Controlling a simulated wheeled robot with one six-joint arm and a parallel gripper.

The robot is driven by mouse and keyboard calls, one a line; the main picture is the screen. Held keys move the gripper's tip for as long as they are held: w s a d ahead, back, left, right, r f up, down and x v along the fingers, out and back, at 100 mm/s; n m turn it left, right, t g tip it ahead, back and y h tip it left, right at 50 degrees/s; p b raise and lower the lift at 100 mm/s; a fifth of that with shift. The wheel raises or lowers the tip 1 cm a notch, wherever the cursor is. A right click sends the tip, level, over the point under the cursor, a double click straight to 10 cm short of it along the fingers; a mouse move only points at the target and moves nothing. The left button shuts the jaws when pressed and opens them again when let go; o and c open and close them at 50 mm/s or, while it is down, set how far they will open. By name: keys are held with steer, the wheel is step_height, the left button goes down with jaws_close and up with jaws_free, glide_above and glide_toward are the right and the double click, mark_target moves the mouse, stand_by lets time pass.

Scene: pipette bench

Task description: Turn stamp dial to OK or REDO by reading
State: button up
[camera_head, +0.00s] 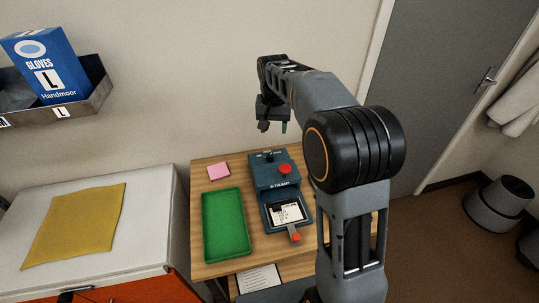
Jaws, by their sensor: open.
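The blue stamp machine (268,178) stands on the small wooden table, with a red button (284,169) on its upper right. A small dark dial (268,157) sits near its back edge, with tiny light marks beside it that are too small to read. A white card or slip (287,212) with dark print lies in the machine's front part; its reading is not legible. A red-orange tab (295,237) shows at the front. My gripper (271,127) hangs above and behind the machine, pointing down, open and apart from the dial.
A green tray (246,250) lies left of the machine, with a pink note pad (218,172) behind it. A yellow cloth (75,225) lies on a white cabinet (140,210) at left. A blue glove box (45,65) sits in a wall shelf. A printed sheet (259,280) shows below the tabletop.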

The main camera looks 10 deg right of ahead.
steer(key=m, duration=0.1)
glide_above(270, 155)
step_height(270, 155, down, 3)
steer(key=shift+g, duration=0.4)
step_height(270, 155, down, 14)
steer(key=shift+r, duration=0.1)
steer(key=c, duration=0.9)
